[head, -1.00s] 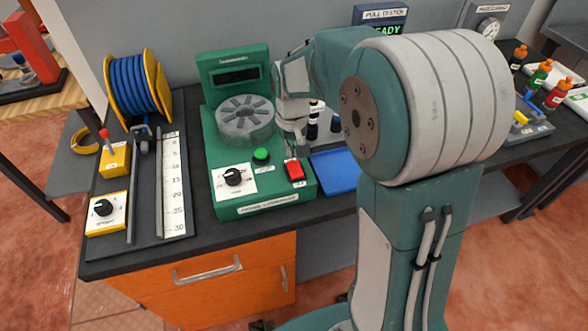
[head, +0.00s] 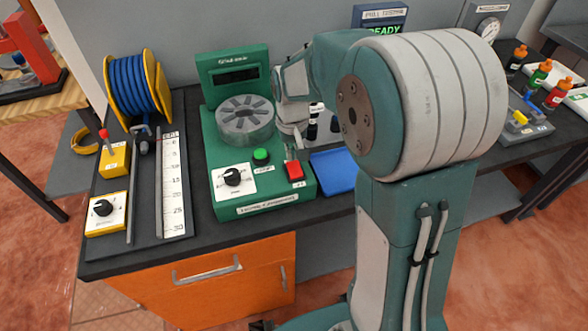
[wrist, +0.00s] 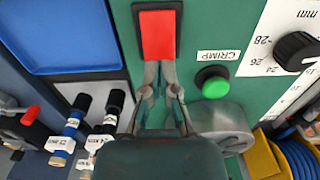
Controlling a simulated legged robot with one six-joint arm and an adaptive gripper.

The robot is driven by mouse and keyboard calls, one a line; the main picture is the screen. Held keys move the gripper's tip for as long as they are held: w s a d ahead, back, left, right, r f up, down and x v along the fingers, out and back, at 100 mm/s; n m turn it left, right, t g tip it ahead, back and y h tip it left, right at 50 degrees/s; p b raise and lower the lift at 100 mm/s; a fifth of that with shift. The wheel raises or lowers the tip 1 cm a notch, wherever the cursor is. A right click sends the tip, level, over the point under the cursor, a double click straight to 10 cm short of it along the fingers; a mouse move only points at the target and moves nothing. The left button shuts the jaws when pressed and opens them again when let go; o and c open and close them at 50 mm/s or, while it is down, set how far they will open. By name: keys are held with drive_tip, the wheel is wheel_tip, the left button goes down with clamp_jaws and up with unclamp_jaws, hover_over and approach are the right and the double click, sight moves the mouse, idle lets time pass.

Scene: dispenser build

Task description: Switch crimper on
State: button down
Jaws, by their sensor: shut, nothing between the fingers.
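The crimper (head: 210,190) is a green machine with a grey slotted die head (head: 245,120) and a dark display (head: 235,77). Its red rocker switch (head: 295,171) is at the front right corner, and it fills the top middle of the wrist view (wrist: 158,35). My gripper (head: 291,157) is shut and empty, pointing down at the switch. In the wrist view its fingertips (wrist: 159,66) are at the switch's near edge; I cannot tell whether they touch it.
A green CRIMP button (head: 261,155) and a black dial (head: 233,177) are left of the switch. A blue tray (head: 335,172) lies just right of the crimper. Dark-capped bottles (wrist: 75,120) stand behind the tray. A blue hose reel (head: 138,88) stands at the left.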

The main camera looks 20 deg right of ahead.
sight(292, 163)
drive_tip(key=shift+f, duration=1)
idle(0.5)
drive_tip(key=shift+r, duration=3.5)
drive_tip(key=shift+s+r, duration=0.15)
drive_tip(key=shift+r, duration=0.05)
drive_tip(key=s+r+t, duration=0.2)
drive_tip(key=s+r, duration=0.1)
drive_tip(key=s, duration=0.7)
drive_tip(key=s+r+t, duration=0.3)
drive_tip(key=s+r, duration=0.1)
drive_tip(key=s, duration=0.6)
drive_tip(key=shift+s+r+t, duration=0.3)
drive_tip(key=shift+s, duration=0.05)
